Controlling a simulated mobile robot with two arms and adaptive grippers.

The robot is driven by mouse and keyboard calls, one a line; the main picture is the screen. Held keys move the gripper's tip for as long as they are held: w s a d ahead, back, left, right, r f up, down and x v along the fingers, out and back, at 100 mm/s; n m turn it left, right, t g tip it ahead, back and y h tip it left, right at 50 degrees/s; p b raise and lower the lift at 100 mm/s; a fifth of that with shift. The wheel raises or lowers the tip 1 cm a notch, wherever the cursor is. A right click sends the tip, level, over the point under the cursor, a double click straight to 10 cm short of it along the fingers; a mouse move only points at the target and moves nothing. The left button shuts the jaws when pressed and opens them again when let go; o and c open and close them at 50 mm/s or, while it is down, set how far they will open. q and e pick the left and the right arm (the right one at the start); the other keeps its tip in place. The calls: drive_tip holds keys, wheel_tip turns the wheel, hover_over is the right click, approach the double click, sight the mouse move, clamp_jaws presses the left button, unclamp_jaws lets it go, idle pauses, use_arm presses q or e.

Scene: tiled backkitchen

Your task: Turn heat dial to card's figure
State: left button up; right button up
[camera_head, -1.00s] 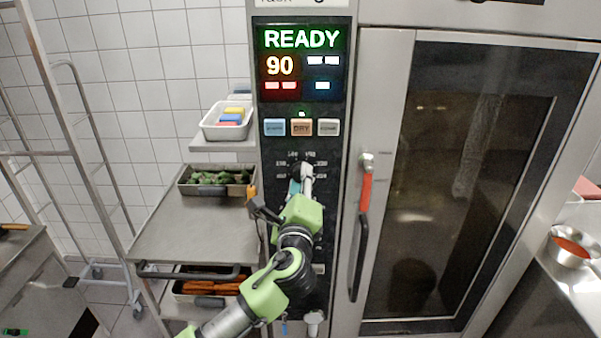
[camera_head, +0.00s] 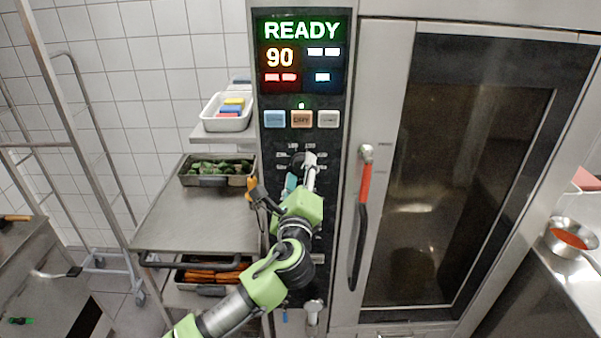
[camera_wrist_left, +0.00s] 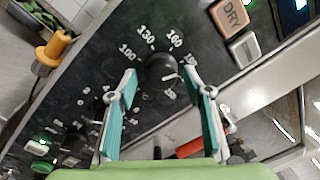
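The heat dial (camera_wrist_left: 160,72) is a dark round knob on the black oven panel, with 100, 130 and 160 printed around it. A light mark shows on its lower right edge. My left gripper (camera_wrist_left: 160,82) is open, with one teal finger on each side of the dial; a gap shows at each side. In the head view my left gripper (camera_head: 302,172) is in front of the dial area and hides most of the knob. The display (camera_head: 297,55) reads READY and 90. I cannot make out a card with a figure. My right gripper is not in view.
Buttons, one marked DRY (camera_head: 301,119), sit above the dial. The oven door's red and black handle (camera_head: 363,200) is close to the right. An orange-handled item (camera_wrist_left: 50,48) hangs at the panel's left edge. A steel shelf (camera_head: 190,225) with trays stands left.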

use_arm(q)
drive_tip(key=shift+s, duration=0.15)
drive_tip(key=s, duration=1.1)
drive_tip(key=shift+s+a+f, duration=0.35)
drive_tip(key=shift+f, duration=0.1)
